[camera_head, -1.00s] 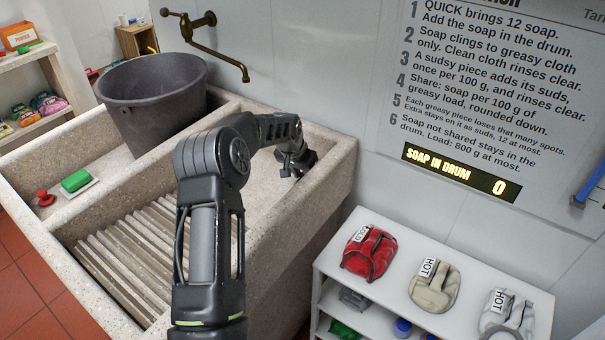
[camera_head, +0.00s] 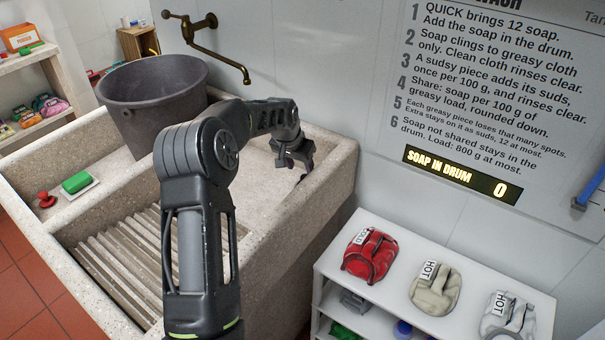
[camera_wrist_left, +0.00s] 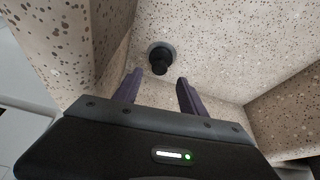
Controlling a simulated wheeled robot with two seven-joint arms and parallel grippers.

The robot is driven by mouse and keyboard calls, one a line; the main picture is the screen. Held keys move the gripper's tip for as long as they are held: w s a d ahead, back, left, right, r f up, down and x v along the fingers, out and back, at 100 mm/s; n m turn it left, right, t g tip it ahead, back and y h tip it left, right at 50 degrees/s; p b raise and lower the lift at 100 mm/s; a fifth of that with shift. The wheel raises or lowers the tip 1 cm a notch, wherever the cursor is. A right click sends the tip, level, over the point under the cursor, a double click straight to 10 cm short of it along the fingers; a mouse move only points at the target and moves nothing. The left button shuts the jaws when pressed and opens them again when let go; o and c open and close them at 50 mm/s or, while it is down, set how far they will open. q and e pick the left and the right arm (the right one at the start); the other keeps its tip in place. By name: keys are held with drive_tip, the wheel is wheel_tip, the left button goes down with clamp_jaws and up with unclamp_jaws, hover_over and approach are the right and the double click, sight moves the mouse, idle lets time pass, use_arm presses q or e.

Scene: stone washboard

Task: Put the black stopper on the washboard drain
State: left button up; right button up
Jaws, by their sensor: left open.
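The black stopper (camera_wrist_left: 159,60) shows in the left wrist view, with a grey ring (camera_wrist_left: 168,48) around its far side, on the speckled stone of the washboard basin. I cannot tell whether it is seated in the ring or stands above it. My left gripper (camera_wrist_left: 157,88) is open, its two purple-grey fingers apart and empty. The stopper appears beyond the fingertips, in line with the gap between them. In the head view, my left gripper (camera_head: 305,168) hangs inside the stone basin near its right wall. The stopper cannot be made out there. My right gripper is out of view.
The stone basin walls (camera_head: 335,180) rise close around my gripper. A ribbed slope (camera_head: 120,260) lies left of my arm. A grey bucket (camera_head: 155,95), green soap (camera_head: 76,182) and a red knobbed item (camera_head: 45,199) are at left. A brass tap (camera_head: 215,50) is above.

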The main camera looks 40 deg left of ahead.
use_arm(q)
drive_tip(key=v, duration=0.6)
